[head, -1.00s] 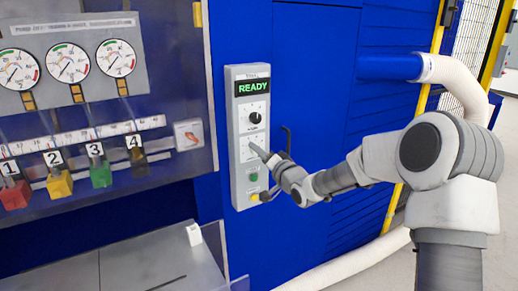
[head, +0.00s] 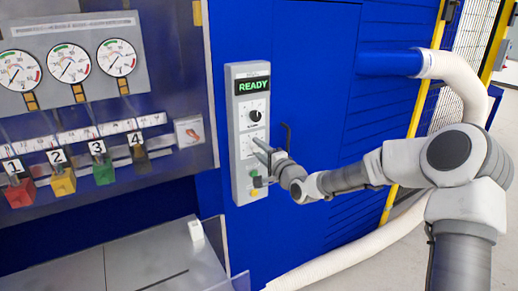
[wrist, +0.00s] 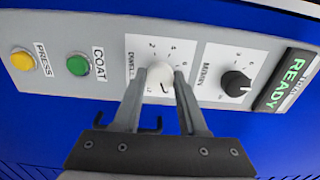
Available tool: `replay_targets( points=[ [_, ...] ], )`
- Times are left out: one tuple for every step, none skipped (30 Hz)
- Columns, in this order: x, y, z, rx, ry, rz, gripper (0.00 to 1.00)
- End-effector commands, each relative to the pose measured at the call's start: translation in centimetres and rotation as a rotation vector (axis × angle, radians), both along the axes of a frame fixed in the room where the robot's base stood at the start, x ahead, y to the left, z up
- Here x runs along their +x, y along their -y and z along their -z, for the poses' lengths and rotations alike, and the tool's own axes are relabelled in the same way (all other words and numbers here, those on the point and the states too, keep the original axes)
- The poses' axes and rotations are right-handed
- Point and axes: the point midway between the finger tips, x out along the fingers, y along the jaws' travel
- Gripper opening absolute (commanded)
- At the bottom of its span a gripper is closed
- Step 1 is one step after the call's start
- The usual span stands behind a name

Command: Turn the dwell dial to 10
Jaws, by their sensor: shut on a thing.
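The dwell dial (wrist: 159,83) is a white round knob with a dark mark, on a white scale plate with numbers such as 2, 4 and 6. In the wrist view my gripper's (wrist: 159,92) two grey fingers stand on either side of the knob and are shut on it. In the head view my gripper (head: 263,151) reaches the control panel (head: 236,170) from the right, and its fingers hide the knob. Part of the scale is behind the fingers, so I cannot read the exact setting.
A black-knobbed dial (wrist: 235,82) and a green READY display (wrist: 289,78) are beside the dwell dial. A green COAT button (wrist: 78,66) and yellow PRESS button (wrist: 22,61) are on its other side. Gauges (head: 69,62) and coloured numbered blocks (head: 61,182) stand left.

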Motion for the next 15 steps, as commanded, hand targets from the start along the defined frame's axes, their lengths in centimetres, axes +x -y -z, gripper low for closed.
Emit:
replay_targets(
  points=[
    [-0.06, -0.07, 0.05, 0.004, -0.005, -0.002, 0.0],
    [-0.06, -0.08, 0.06, 0.005, -0.006, -0.002, 0.0],
    [-0.06, -0.08, 0.06, 0.008, -0.008, -0.002, 0.0],
    [-0.06, -0.09, 0.07, 0.009, -0.008, -0.002, 0.0],
    [-0.06, -0.09, 0.07, 0.01, -0.009, -0.002, 0.0],
    [-0.07, -0.1, 0.07, 0.01, -0.009, -0.002, 0.0],
    [-0.07, -0.1, 0.08, 0.01, -0.009, -0.002, 0.0],
    [-0.07, -0.1, 0.08, 0.01, -0.009, -0.002, 0.0],
    [-0.07, -0.1, 0.08, 0.01, -0.009, -0.002, 0.0],
    [-0.07, -0.11, 0.07, 0.01, -0.009, -0.003, 0.0],
    [-0.07, -0.11, 0.08, 0.01, -0.009, -0.002, 0.0],
    [-0.07, -0.11, 0.07, 0.01, -0.009, -0.003, 0.0],
    [-0.07, -0.11, 0.08, 0.009, -0.008, -0.003, 0.0],
    [-0.07, -0.11, 0.08, 0.009, -0.008, -0.003, 0.0],
    [-0.07, -0.11, 0.08, 0.009, -0.008, -0.003, 0.47]
  ],
)
